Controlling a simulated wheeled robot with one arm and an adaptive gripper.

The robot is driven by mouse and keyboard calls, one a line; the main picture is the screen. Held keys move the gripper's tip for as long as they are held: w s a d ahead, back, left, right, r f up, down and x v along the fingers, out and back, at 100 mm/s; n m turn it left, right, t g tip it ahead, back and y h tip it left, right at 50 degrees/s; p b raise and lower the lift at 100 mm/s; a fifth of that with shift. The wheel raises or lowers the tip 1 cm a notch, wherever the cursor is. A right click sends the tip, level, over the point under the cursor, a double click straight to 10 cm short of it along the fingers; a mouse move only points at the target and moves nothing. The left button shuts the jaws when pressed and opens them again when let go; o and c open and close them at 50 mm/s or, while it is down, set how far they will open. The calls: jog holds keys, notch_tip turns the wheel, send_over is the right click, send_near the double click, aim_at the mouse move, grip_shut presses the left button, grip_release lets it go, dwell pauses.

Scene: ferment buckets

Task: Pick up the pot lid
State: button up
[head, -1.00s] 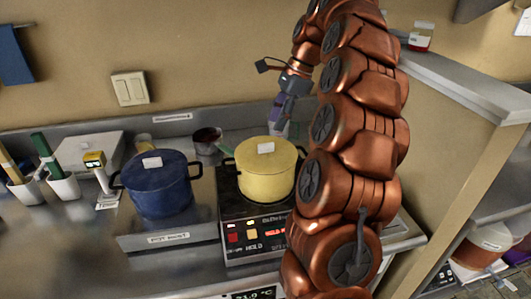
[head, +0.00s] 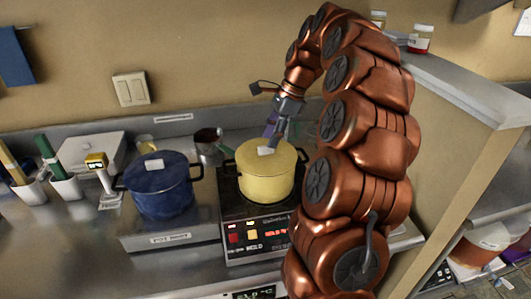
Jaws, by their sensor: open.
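A yellow pot (head: 265,184) stands on a hot plate, with its yellow lid (head: 250,159) on top and a pale knob or tag at the lid's middle. A blue pot (head: 160,196) with a blue lid (head: 156,169) and a similar pale knob or tag stands to its left. My gripper (head: 272,144) is open and points down at the right-back part of the yellow lid, close to the knob. I cannot tell whether the fingers touch the lid or the knob. Part of the fingers' far side is hidden.
The hot plate (head: 246,236) has lit displays and a red button. White cups with tools (head: 66,188) and a pale box (head: 90,150) are at the left. A partition (head: 462,90) stands at the right.

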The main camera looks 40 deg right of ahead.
aim_at(266, 152)
jog(key=shift+p+x, duration=0.45)
jog(key=shift+x, duration=1.05)
grip_shut()
